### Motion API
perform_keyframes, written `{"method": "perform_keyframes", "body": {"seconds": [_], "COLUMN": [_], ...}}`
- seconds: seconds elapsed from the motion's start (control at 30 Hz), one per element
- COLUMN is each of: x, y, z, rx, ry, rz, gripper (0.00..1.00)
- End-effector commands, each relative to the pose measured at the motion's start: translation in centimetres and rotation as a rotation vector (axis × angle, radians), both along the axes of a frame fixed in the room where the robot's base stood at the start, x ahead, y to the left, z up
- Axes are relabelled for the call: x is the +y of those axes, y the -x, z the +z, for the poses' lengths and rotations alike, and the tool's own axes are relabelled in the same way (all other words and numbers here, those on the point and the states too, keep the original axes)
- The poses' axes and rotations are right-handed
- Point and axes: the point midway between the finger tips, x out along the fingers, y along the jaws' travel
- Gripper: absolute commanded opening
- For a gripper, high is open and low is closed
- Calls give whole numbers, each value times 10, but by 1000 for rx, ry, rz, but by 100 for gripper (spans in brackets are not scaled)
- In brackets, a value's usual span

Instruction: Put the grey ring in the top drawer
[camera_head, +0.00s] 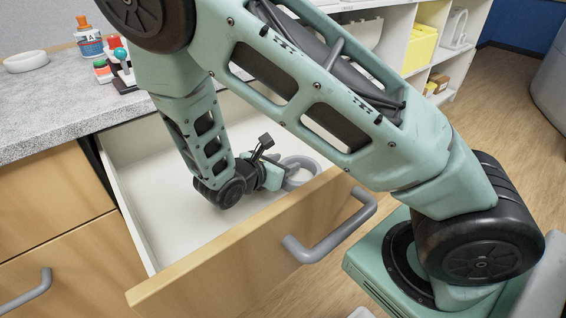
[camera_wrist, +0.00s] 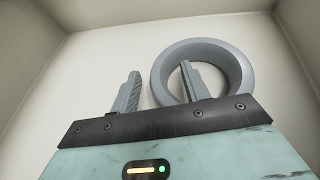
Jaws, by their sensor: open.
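The grey ring (camera_wrist: 238,75) lies on the floor of the open top drawer (camera_head: 165,215). It also shows in the head view (camera_head: 303,182), partly hidden behind my gripper. My gripper (camera_wrist: 160,80) is inside the drawer and open. In the wrist view its right finger overlaps the hole of the ring and its left finger stands outside the ring's left side. I cannot tell whether either finger touches the ring. The drawer's wooden front with its grey handle (camera_head: 330,228) is pulled well out from the cabinet.
On the grey counter (camera_head: 60,105) stand a white ring-shaped dish (camera_head: 26,61), an orange-capped bottle (camera_head: 88,38) and several small coloured items. A white shelf with a yellow bin (camera_head: 421,46) stands at the back right. The left part of the drawer is empty.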

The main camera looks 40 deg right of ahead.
Motion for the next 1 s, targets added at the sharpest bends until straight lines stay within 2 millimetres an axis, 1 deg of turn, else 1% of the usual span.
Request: {"method": "perform_keyframes", "body": {"seconds": [0.17, 0.4, 0.6, 0.8, 1.0], "x": [24, 70, 96, 104, 104], "y": [5, 17, 25, 28, 28], "z": [12, 31, 42, 45, 45], "rx": [-1, -1, -1, 0, 2], "ry": [-2, -2, -2, -1, -1], "rz": [5, 5, 3, 0, -1], "gripper": [46, 46, 46, 46, 46]}}
